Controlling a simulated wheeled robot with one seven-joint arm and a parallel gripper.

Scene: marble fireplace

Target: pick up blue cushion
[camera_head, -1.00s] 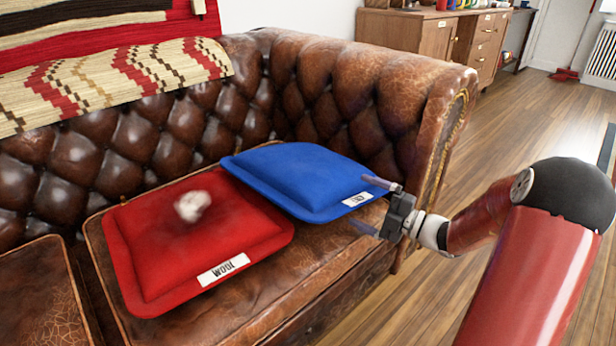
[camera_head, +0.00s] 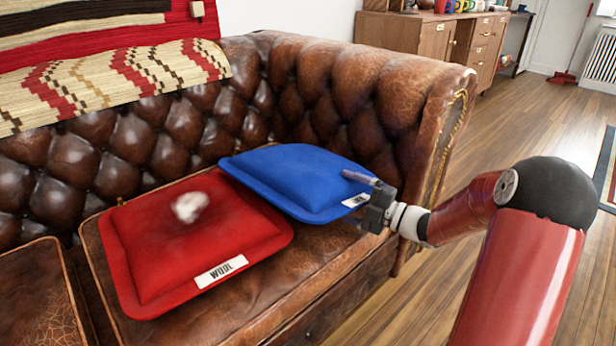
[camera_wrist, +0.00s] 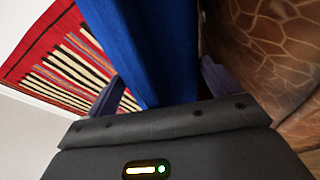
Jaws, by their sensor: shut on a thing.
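The blue cushion (camera_head: 300,178) lies on the right end of the brown leather sofa seat, with a white label (camera_head: 355,201) at its front right corner. My gripper (camera_head: 350,189) is at that corner, with one finger above the cushion's edge; the other finger is hidden below it. In the wrist view the blue cushion (camera_wrist: 160,45) runs between the two fingers of my gripper (camera_wrist: 160,88). My gripper is shut on the cushion's edge. The cushion still appears to rest on the seat.
A red cushion (camera_head: 195,240) labelled WOOL, with a whitish tuft on top, lies just left of the blue one. The sofa's armrest (camera_head: 410,120) rises behind and right. A patterned blanket (camera_head: 110,80) hangs over the backrest. Wooden floor (camera_head: 520,130) is open at the right.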

